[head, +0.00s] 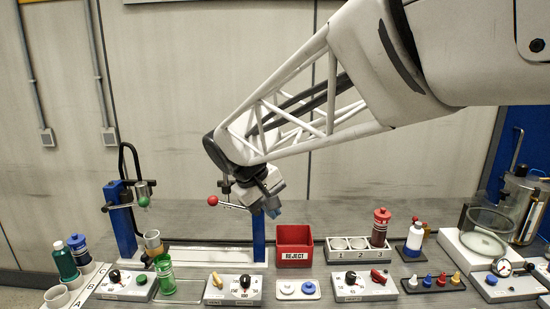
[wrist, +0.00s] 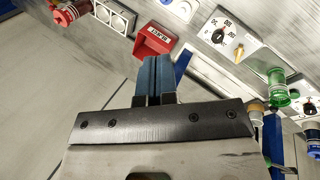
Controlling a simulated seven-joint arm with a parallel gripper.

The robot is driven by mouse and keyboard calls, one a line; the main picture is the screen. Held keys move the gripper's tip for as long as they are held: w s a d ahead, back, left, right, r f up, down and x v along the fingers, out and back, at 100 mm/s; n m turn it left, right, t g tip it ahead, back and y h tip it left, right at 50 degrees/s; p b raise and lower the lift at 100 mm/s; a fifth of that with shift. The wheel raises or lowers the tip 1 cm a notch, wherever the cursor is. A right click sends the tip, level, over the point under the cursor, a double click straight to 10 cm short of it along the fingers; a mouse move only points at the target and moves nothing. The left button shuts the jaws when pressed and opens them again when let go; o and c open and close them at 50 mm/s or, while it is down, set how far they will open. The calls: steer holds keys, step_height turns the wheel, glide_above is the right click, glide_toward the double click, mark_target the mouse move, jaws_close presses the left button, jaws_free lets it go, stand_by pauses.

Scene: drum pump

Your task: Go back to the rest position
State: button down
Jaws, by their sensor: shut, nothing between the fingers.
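My gripper (head: 273,211) hangs in the air above the back of the bench, near the blue post with the red-knobbed lever. In the wrist view its two blue fingers (wrist: 155,78) are pressed together with nothing between them. The bench lies below and in front of the fingers.
A green cup (head: 165,277) and dial boxes (head: 233,290) line the front. Glassware (head: 489,222) stands right. Space above the bench is free.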

steer(key=s+d+f+m+y, duration=0.2)
steer(key=s+d+f+m, duration=0.1)
steer(key=s+d, duration=0.6)
steer(key=s+d+f+m+y, duration=0.2)
steer(key=s+d, duration=0.8)
steer(key=s, duration=0.5)
step_height(320, 180, down, 2)
steer(key=shift+d+f+m+t+y, duration=0.1)
steer(key=shift+d+m+t+y, duration=0.2)
steer(key=shift+m, duration=0.6)
steer(key=shift+a, duration=0.15)
